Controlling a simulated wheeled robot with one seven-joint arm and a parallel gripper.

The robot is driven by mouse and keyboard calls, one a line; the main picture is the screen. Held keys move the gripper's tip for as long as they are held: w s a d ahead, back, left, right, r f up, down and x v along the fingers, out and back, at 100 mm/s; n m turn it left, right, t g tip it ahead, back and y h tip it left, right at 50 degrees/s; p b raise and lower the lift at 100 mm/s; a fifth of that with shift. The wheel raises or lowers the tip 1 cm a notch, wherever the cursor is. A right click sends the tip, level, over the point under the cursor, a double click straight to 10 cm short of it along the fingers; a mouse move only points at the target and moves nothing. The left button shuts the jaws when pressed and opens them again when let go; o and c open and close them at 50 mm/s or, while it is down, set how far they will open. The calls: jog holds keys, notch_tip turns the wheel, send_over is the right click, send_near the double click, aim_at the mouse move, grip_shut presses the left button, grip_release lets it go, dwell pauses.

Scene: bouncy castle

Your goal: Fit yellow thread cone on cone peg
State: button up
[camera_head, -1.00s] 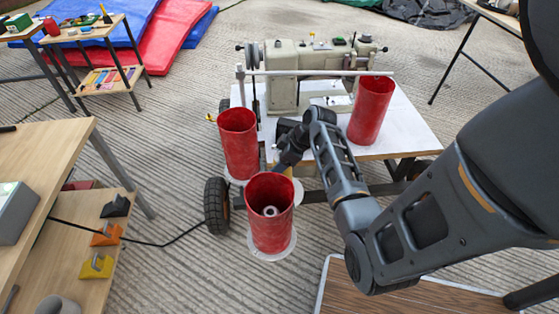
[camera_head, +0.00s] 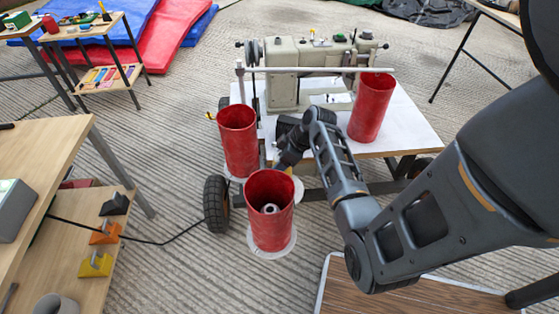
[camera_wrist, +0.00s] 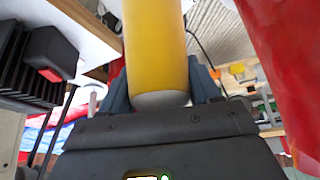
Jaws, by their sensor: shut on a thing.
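My gripper (camera_wrist: 160,82) is shut on the yellow thread cone (camera_wrist: 157,45), whose pale end faces the palm in the wrist view. In the head view my wrist (camera_head: 291,145) reaches down behind the front red tube (camera_head: 270,230). Only a sliver of yellow shows there, and the fingertips are hidden. The front tube stands on a pale round base and has a peg with a pale ring (camera_head: 270,209) inside it. I cannot tell whether this is the cone peg. The cone's far end is out of the wrist view.
Red material (camera_wrist: 285,60) is close on the right in the wrist view. A wooden bench (camera_head: 40,170) stands at the left.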

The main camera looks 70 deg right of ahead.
jog(key=shift+f+b, duration=0.95)
jog(key=shift+f, duration=0.55)
jog(key=o, duration=1.7)
jog(key=p+v, duration=0.2)
jog(key=v, duration=0.5)
jog(key=shift+s+r, duration=0.2)
jog(key=shift+r, duration=0.15)
